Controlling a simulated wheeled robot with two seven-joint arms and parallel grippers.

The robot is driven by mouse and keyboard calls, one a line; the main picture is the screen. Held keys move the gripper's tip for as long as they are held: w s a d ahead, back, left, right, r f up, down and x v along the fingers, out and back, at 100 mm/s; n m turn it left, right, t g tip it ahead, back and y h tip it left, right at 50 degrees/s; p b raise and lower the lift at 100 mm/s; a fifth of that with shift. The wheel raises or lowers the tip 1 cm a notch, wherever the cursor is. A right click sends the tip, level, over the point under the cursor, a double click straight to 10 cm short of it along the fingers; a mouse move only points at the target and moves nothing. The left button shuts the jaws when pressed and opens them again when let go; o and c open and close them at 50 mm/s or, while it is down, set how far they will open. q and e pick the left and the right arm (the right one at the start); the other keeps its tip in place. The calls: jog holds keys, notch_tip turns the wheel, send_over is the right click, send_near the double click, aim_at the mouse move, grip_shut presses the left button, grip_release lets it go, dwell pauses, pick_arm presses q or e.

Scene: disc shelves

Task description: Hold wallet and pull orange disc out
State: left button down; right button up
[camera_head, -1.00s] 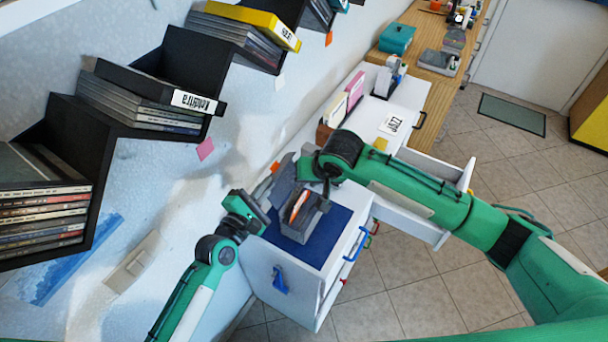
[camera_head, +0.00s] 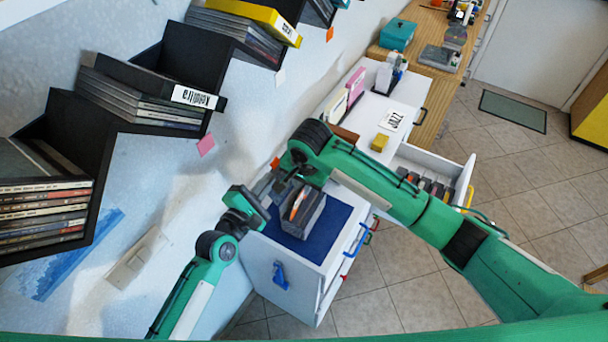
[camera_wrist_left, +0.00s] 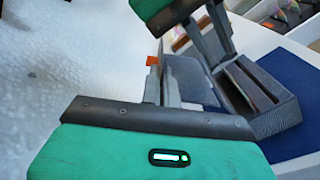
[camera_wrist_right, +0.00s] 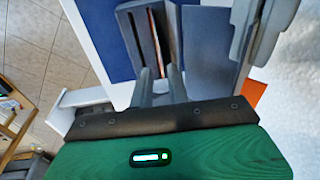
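The grey wallet (camera_head: 312,216) stands on a blue mat on the white cabinet. The orange disc (camera_head: 298,204) sits upright in one of its slots, its edge showing. It also shows as a thin orange strip in the right wrist view (camera_wrist_right: 160,40). My left gripper (camera_head: 266,196) is beside the wallet's wall-side end; in the left wrist view its fingers (camera_wrist_left: 162,85) are close together, and their contact with the wallet is unclear. My right gripper (camera_head: 290,186) is above the wallet's far end. In the right wrist view its fingers (camera_wrist_right: 160,82) have a narrow gap, near the disc's end.
Black stepped wall shelves (camera_head: 150,82) with cases stand at the left. The blue mat (camera_head: 285,238) has bare room in front of the wallet. The wall is close to both grippers.

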aim_at(301, 194)
pick_arm(q)
jog(key=shift+f, duration=0.1)
pick_arm(e)
jog(key=shift+w+a+f, duration=0.1)
jog(key=shift+w+f, duration=0.1)
jog(key=shift+f, duration=1.15)
jog(key=shift+w+a+f, duration=0.1)
jog(key=shift+w+f, duration=0.1)
jog(key=shift+f, duration=1.15)
grip_shut()
jog(key=shift+r, duration=0.15)
pick_arm(q)
jog(key=shift+s+f, duration=0.1)
jog(key=shift+f, duration=0.05)
pick_arm(e)
jog(key=shift+a+r, duration=0.15)
jog(key=shift+r, duration=1.95)
pick_arm(q)
jog(key=shift+f, duration=0.1)
pick_arm(e)
jog(key=shift+r, duration=2.8)
